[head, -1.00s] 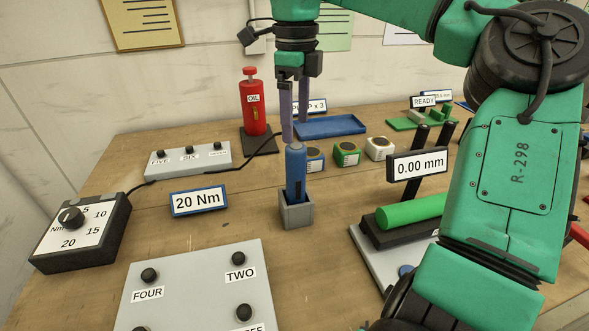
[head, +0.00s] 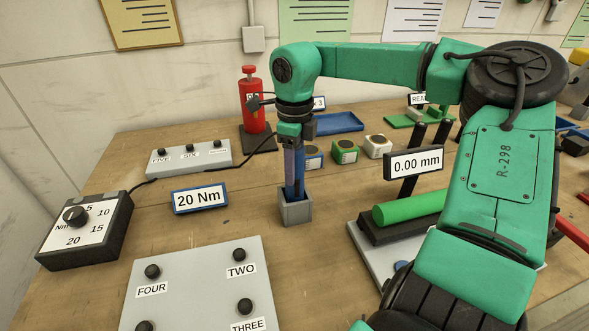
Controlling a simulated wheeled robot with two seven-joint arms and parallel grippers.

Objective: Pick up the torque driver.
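The torque driver is an upright blue tool (head: 298,192) in a small grey square holder (head: 295,212) near the middle of the bench. My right gripper (head: 293,178) points straight down over it, with its slim purple-grey fingers alongside the driver's upper part. The fingers and gripper body hide the driver's top. I cannot tell whether the fingers press on the driver or stand slightly apart from it. My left gripper is not in view.
A 20 Nm sign (head: 200,198) and a dial box (head: 84,231) stand left of the holder. A grey button panel (head: 205,285) lies in front. A red oil bottle (head: 250,110), a blue tray (head: 338,123) and small boxes (head: 345,152) stand behind. A green cylinder (head: 410,208) lies to the right.

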